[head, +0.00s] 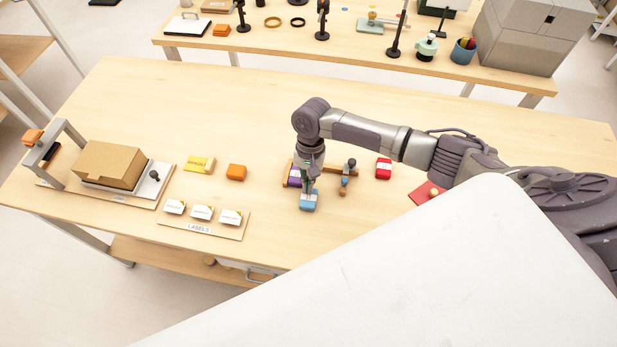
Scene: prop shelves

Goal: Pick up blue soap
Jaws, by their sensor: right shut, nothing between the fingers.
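The blue soap (308,203) is a small blue block near the middle of the table, at the front end of a small wooden rack. My right gripper (307,187) points down right at its back edge. Its fingers are shut with nothing between them. I cannot tell whether the fingertips touch the soap. The gripper hides part of the rack and a purple block (294,180) beside it. My left gripper is not in view.
A red-and-white block (383,168) and a red pad (425,194) lie to the right. An orange block (236,172), a yellow box (199,164) and a label board (176,227) lie left. A cardboard box (108,165) stands farther left. The back of the table is clear.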

